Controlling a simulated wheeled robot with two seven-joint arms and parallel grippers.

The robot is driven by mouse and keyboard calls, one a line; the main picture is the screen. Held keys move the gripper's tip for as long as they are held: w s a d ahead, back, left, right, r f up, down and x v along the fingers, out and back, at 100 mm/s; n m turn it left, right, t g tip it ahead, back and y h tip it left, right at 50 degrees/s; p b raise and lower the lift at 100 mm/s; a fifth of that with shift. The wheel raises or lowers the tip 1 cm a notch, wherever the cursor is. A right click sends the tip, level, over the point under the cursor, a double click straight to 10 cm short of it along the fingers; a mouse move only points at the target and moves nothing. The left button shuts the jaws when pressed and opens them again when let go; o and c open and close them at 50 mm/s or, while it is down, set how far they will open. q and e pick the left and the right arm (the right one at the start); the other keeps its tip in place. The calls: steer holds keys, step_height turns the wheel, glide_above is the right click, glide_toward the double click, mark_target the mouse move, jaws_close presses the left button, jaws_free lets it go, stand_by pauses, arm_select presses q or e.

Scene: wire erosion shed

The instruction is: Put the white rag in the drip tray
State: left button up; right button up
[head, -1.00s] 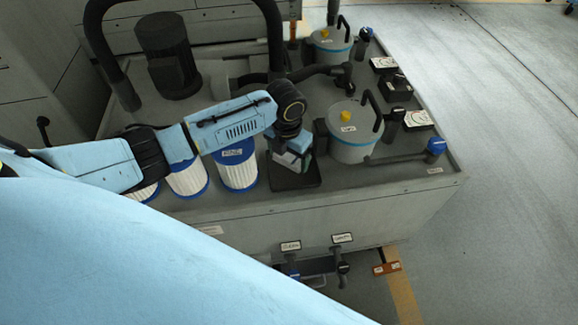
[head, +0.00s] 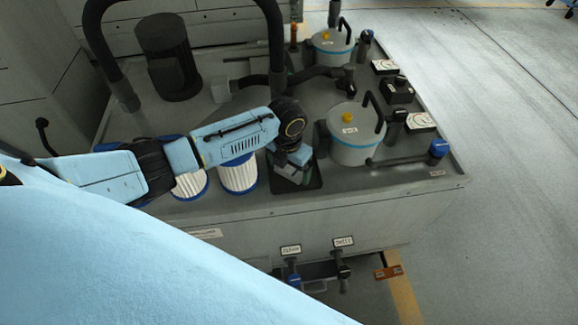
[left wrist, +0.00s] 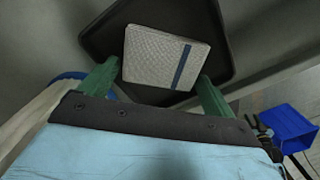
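The white rag (left wrist: 165,57) is a folded, pale woven block with a dark blue stripe. In the left wrist view it sits between the green fingertips of my left gripper (left wrist: 160,68), its two sides close against them. My left gripper (head: 291,168) appears shut on the rag. The drip tray (left wrist: 222,65) is a dark, shallow square tray under the rag; it also shows in the head view (head: 313,183) on the machine top. The rag is over the tray; whether it touches the floor of the tray cannot be told. My right gripper is not in view.
White pleated filters (head: 238,175) stand left of the tray. A grey lidded canister (head: 354,137) with a black handle stands close on its right. A dark motor (head: 167,58) and black hoses are behind. A blue bin (left wrist: 290,126) shows in the wrist view.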

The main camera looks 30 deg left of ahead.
mark_target(288, 170)
arm_select(q)
steer(key=shift+r, duration=0.2)
step_height(288, 170, up, 6)
steer(key=shift+s+r+p, duration=0.1)
steer(key=shift+r+p, duration=0.1)
steer(key=shift+p, duration=0.95)
steer(key=shift+s+r+p, duration=0.15)
steer(key=shift+r+p, duration=0.45)
steer(key=shift+r, duration=2.15)
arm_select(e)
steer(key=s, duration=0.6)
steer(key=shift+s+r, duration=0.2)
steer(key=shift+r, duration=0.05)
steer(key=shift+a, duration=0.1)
